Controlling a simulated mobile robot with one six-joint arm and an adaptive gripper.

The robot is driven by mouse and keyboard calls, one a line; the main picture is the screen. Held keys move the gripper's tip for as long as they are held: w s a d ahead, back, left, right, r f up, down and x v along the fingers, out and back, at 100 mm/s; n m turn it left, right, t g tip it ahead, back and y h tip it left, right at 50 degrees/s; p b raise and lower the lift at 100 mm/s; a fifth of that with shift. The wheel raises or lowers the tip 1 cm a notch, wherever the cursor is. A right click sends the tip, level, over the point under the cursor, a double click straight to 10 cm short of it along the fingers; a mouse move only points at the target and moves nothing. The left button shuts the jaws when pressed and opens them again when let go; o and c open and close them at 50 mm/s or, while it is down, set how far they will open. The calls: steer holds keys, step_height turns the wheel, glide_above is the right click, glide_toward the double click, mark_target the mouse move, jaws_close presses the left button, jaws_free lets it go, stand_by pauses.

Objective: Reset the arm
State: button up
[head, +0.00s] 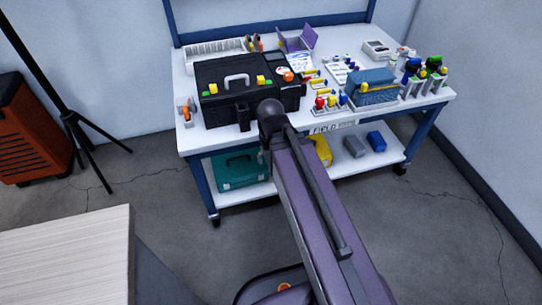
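My arm reaches from the bottom of the head view up toward the front of the workbench (190,140). Its long purple-grey link ends in a dark rounded joint in front of the black toolbox (220,109). My gripper does not show. The part of the arm beyond the dark joint is hidden or out of sight, so I cannot see whether it holds anything. In the picture, the joint overlaps the bench's front edge and the toolbox's lower right; I cannot tell how far it is from them.
The bench top holds a blue cloth-like bundle (372,82), a purple open box (298,41) and several small tools. A teal case (240,171) is on its lower shelf. A pale table (70,255), tripod (72,115) and orange cabinet (30,140) stand left. Floor at right is clear.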

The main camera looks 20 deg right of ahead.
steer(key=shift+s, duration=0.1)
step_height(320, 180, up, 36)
steer(key=p, duration=3.6)
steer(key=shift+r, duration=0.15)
